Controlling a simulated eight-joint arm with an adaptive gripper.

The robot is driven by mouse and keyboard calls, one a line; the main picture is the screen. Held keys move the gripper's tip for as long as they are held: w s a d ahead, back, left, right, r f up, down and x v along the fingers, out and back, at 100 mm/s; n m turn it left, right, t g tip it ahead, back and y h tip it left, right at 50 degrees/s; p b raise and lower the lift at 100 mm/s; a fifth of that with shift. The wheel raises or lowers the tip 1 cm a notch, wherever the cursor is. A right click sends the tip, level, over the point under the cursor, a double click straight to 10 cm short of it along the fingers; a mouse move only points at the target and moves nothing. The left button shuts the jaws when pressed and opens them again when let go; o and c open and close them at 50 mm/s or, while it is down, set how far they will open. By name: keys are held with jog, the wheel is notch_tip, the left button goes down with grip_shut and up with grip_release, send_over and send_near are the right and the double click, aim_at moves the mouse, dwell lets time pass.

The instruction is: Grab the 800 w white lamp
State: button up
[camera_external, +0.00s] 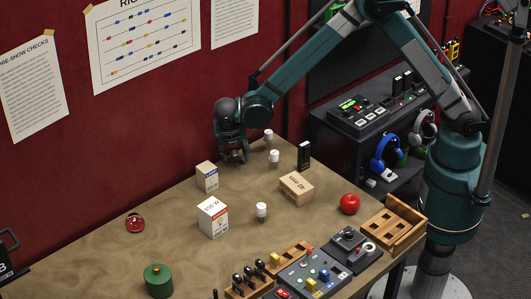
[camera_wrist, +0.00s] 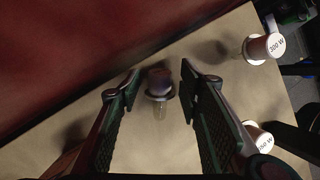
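In the wrist view my gripper (camera_wrist: 160,86) is open, its two fingers on either side of a lamp (camera_wrist: 159,78) with a shaded cap, pale collar and clear bulb. Gaps show between the lamp and both fingers, and no wattage is readable on it. In the external view my gripper (camera_external: 233,157) is low over the table's back edge; the lamp between its fingers cannot be made out there. Another white lamp (camera_wrist: 265,47) reads 300 W, and a third (camera_wrist: 262,137) has a partly legible label ending in 50 W. No 800 W label is readable on any lamp.
White lamps (camera_external: 268,135) and (camera_external: 274,157) stand right of my gripper; another lamp (camera_external: 262,210) stands mid-table. A blue-marked box (camera_external: 207,177), a red-marked box (camera_external: 212,217), a brown carton (camera_external: 296,188) and a black box (camera_external: 304,155) stand nearby. The left table is mostly clear.

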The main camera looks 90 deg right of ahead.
aim_at(235, 153)
jog(key=shift+c, duration=0.5)
jog(key=c, duration=0.8)
jog(key=shift+o, duration=0.2)
jog(key=shift+r, duration=0.15)
notch_tip(235, 153, up, 10)
